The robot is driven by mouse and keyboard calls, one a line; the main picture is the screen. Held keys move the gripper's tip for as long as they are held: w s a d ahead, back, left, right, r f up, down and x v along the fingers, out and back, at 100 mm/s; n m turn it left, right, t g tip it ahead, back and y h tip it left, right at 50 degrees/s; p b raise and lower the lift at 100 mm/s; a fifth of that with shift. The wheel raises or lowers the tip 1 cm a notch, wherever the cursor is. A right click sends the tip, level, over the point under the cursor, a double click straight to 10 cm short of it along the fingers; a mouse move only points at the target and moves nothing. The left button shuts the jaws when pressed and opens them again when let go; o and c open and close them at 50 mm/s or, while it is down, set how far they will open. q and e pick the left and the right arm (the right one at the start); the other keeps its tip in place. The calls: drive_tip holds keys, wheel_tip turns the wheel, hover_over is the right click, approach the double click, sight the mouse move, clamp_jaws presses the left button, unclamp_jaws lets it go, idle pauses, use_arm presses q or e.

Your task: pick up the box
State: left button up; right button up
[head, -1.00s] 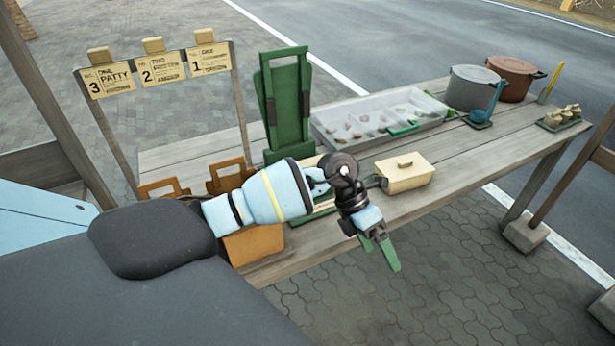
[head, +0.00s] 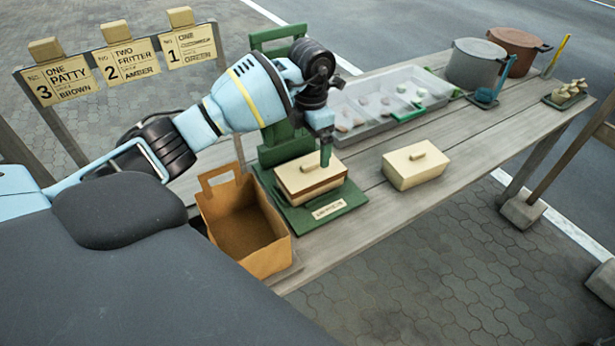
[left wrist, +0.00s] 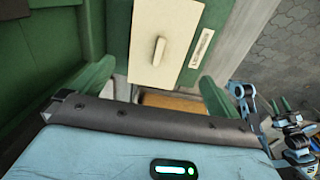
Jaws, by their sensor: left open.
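A cream lidded box (head: 311,178) with a bar handle sits on a green mat (head: 350,190) with a label at its front. A similar cream box (head: 414,167) stands on the bare table to the right. My left gripper (head: 325,155) is over the back right of the box on the mat, pointing down; only one green finger shows clearly in the head view. In the left wrist view my left gripper (left wrist: 152,88) is open and empty, with a cream lid (left wrist: 165,40) and handle ahead. My right gripper (left wrist: 282,103) shows small at the right there; its jaw opening is unclear.
An open brown bag (head: 240,215) stands left of the mat. A green upright stand (head: 280,45) is behind the box. A clear divided tray (head: 385,105), grey pot (head: 474,65) and brown pot (head: 515,50) are farther back. The front right table is clear.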

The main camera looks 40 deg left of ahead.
use_arm(q)
wheel_tip(320, 180, down, 2)
drive_tip(key=shift+f, duration=0.1)
drive_tip(key=shift+w+a+f, duration=0.1)
drive_tip(key=shift+a+f, duration=0.05)
drive_tip(key=shift+f, duration=2.7)
drive_tip(key=c, duration=1.1)
drive_tip(key=shift+r, duration=5.1)
use_arm(e)
drive_tip(key=shift+s+r, duration=0.1)
use_arm(q)
wheel_tip(320, 180, up, 15)
drive_tip(key=p, duration=0.5)
hover_over(310, 164)
drive_tip(key=s+d+f+m, duration=0.5)
drive_tip(key=s+m, duration=0.4)
drive_tip(key=m, duration=0.6)
drive_tip(key=s+d+f+m, duration=0.5)
drive_tip(key=s+d+m, duration=0.3)
drive_tip(key=m, duration=0.8)
drive_tip(key=shift+s+d+f+m+p, duration=0.3)
drive_tip(key=shift+s, duration=0.65)
use_arm(e)
drive_tip(key=w+r+t, duration=0.1)
drive_tip(key=w+r, duration=0.3)
drive_tip(key=r, duration=0.3)
drive_tip(key=shift+w+d+t, duration=0.3)
drive_tip(key=shift+w+d, duration=0.05)
drive_tip(key=shift+d, duration=0.1)
